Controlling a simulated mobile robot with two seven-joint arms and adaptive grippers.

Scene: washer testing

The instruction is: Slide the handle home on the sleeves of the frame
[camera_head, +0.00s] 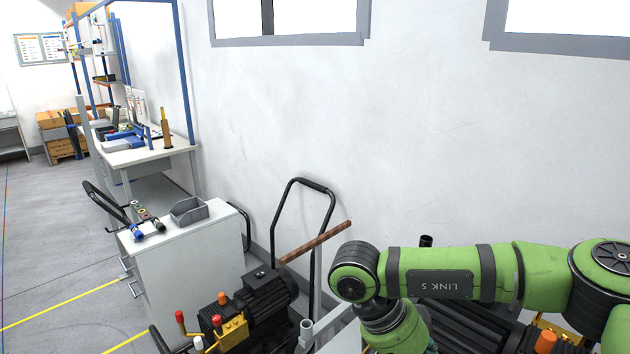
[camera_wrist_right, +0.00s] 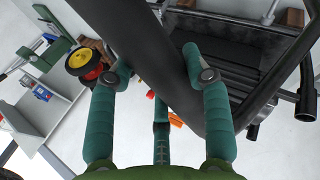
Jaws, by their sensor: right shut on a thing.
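In the right wrist view, the black tubular handle (camera_wrist_right: 160,68) runs from the top down between my fingers, then bends up to the right. My right gripper (camera_wrist_right: 157,60) is shut on it, with teal fingers on both sides. A black open tube end (camera_wrist_right: 305,103) shows at the right edge; whether it is a sleeve of the frame I cannot tell. In the head view, my green right arm comes in from the right; its gripper is hidden below the picture. A short upright black tube end (camera_head: 426,240) shows behind the arm. My left gripper is not in view.

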